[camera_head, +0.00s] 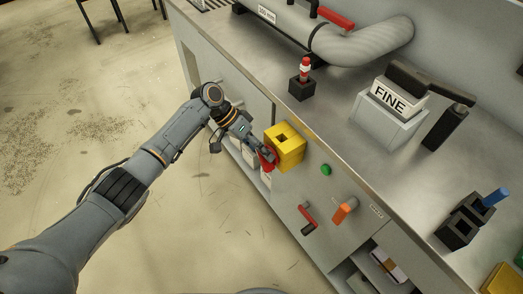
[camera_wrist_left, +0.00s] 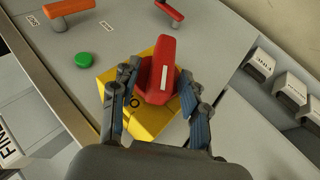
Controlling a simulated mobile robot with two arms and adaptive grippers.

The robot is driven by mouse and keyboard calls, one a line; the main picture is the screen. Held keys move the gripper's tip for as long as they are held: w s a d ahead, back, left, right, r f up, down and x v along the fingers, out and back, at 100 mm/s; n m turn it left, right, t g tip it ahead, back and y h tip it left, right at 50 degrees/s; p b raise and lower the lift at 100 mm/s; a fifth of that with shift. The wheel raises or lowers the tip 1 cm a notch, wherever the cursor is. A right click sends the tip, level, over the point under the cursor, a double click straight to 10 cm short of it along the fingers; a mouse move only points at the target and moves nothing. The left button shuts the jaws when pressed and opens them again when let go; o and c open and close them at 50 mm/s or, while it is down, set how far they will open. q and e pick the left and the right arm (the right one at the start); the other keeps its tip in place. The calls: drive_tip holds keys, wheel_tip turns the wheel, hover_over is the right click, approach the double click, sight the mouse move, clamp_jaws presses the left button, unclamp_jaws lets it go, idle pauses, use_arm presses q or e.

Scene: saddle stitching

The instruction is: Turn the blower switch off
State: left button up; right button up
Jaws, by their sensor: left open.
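The blower switch is a red rotary handle (camera_wrist_left: 157,72) with a white stripe, mounted on a yellow box (camera_wrist_left: 152,120) on the cabinet's front panel. In the head view the yellow box (camera_head: 287,153) is clear, and a bit of the red handle (camera_head: 268,156) shows beside my fingers. My left gripper (camera_wrist_left: 158,84) is open, with one finger on each side of the red handle. In the head view my left gripper (camera_head: 256,146) reaches the box from the left. Whether the fingers touch the handle, I cannot tell. My right gripper is not in view.
A green button (camera_head: 325,169), a red lever (camera_head: 307,218) and an orange lever (camera_head: 343,211) sit on the same panel. The metal worktop (camera_head: 335,130) above carries a block marked FINE (camera_head: 388,118) and a red-and-white piece in a black holder (camera_head: 302,86). The floor at left is open.

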use_arm(q)
drive_tip(key=v, duration=1.2)
